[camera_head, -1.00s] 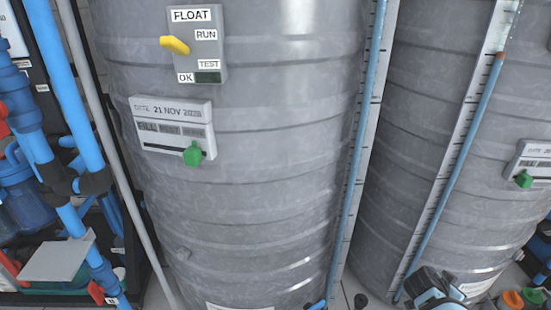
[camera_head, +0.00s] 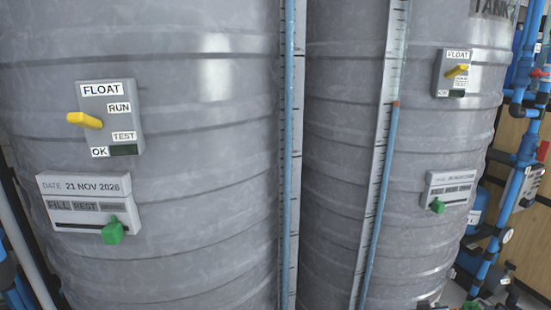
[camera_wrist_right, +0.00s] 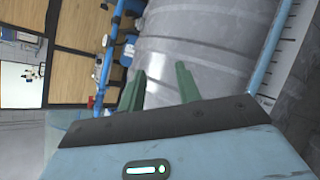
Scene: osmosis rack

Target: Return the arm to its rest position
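Neither gripper shows in the head view. In the right wrist view my right gripper (camera_wrist_right: 160,90) has its two green fingers apart with nothing between them. A grey ribbed tank (camera_wrist_right: 205,45) stands beyond the fingers. No left gripper is in any view. In the head view two large grey tanks stand side by side, the left tank (camera_head: 200,200) nearer and the right tank (camera_head: 340,130) beside it.
The left tank carries a float box with a yellow lever (camera_head: 84,120) and a date panel with a green slider (camera_head: 113,231). The right tank has a similar float box (camera_head: 453,73) and panel (camera_head: 449,190). Blue pipes (camera_head: 520,150) run at the far right.

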